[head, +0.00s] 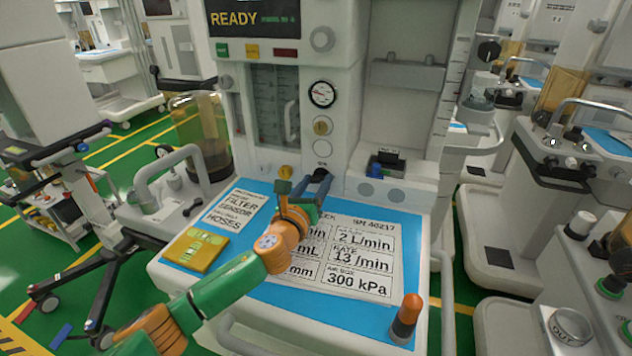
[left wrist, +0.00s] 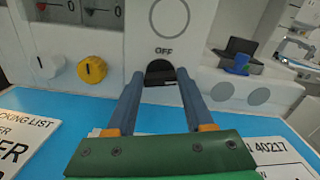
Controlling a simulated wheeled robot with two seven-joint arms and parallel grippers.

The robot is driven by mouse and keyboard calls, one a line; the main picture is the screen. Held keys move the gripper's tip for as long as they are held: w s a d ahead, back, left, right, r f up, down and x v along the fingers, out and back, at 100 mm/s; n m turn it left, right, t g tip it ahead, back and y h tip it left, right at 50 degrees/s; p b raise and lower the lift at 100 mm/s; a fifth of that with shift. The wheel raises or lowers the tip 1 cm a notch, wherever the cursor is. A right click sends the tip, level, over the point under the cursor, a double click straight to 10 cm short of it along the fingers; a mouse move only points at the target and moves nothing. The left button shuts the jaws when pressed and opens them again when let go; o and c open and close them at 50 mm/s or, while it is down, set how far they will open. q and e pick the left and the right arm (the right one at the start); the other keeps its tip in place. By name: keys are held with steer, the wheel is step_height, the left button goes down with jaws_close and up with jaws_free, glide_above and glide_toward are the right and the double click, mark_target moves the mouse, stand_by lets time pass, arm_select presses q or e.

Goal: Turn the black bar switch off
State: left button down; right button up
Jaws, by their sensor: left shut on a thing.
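My left gripper (head: 318,179) reaches across the blue worktop to the panel. Its two grey-blue fingers (left wrist: 161,77) stand on either side of the switch and are shut on it. The fingers mostly hide the switch in the head view. I cannot tell which way the bar is turned. My right gripper is not in view.
A yellow knob (left wrist: 92,70) is left of the switch. A dark holder with a blue part (head: 376,166) is to the right. The blue worktop (head: 262,283) carries printed cards, a yellow pad (head: 196,249) and an orange-tipped cylinder (head: 406,318). Other carts stand close on the right.

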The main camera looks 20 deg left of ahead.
arm_select(q)
steer(key=n, duration=0.3)
steer(key=shift+n, duration=0.4)
steer(key=n, duration=0.3)
steer(key=shift+a+f+n+p, duration=0.1)
steer(key=shift+n+p, duration=0.2)
steer(key=shift+p, duration=0.05)
steer(key=n, duration=0.4)
steer(key=shift+f+n, duration=0.15)
steer(key=shift+n, duration=1.75)
steer(key=shift+c, duration=1.4)
jaws_free()
steer(key=shift+s, duration=0.1)
steer(key=shift+s+a+p, duration=0.15)
steer(key=shift+s+p, duration=0.4)
steer(key=shift+s, duration=2.9)
